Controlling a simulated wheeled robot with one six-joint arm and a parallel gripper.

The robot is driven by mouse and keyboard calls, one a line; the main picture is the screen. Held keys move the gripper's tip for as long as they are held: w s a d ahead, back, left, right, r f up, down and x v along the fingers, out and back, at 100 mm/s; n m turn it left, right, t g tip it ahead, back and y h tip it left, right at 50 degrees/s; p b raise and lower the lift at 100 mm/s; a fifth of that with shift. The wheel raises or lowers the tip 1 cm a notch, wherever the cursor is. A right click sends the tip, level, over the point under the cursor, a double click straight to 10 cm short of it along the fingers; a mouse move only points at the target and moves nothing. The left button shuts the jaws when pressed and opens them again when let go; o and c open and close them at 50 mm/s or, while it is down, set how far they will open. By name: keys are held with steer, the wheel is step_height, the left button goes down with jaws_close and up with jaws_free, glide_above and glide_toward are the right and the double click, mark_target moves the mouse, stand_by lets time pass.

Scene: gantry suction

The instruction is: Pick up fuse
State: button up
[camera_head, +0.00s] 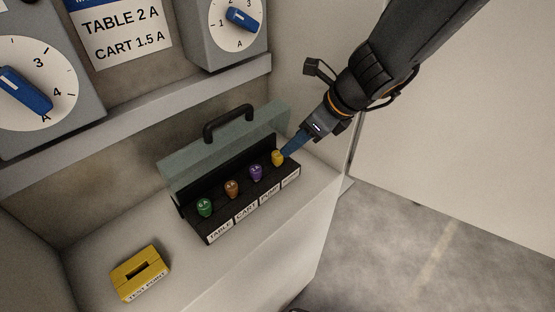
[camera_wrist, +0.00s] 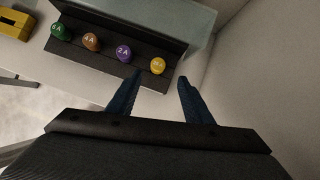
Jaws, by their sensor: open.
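The fuses stand upright in a black fuse box (camera_head: 212,235): green (camera_head: 205,207), brown (camera_head: 232,189), purple (camera_head: 256,172) and yellow (camera_head: 277,158). In the wrist view the green fuse (camera_wrist: 60,32) reads 6A or similar, the brown (camera_wrist: 91,41) 4A and the purple (camera_wrist: 124,53) 2A; the yellow fuse (camera_wrist: 158,66) has a small label I cannot read. My gripper (camera_head: 287,154) comes in from the upper right, beside the yellow fuse. In the wrist view its blue fingers (camera_wrist: 160,77) are apart, with the yellow fuse ahead between them. Nothing is held.
The box has a raised greyish lid (camera_head: 180,170) with a black handle (camera_head: 229,119) behind the fuses. A yellow test point block (camera_head: 141,273) sits on the shelf at left. Two dials (camera_head: 40,85) (camera_head: 237,22) and a sign (camera_head: 122,30) are above. A wall stands right.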

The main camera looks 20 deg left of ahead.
mark_target(279, 155)
steer(key=shift+b+x, duration=0.3)
steer(key=shift+x, duration=3.7)
steer(key=shift+s+a+r, duration=0.15)
steer(key=shift+s, duration=0.05)
steer(key=c, duration=1.2)
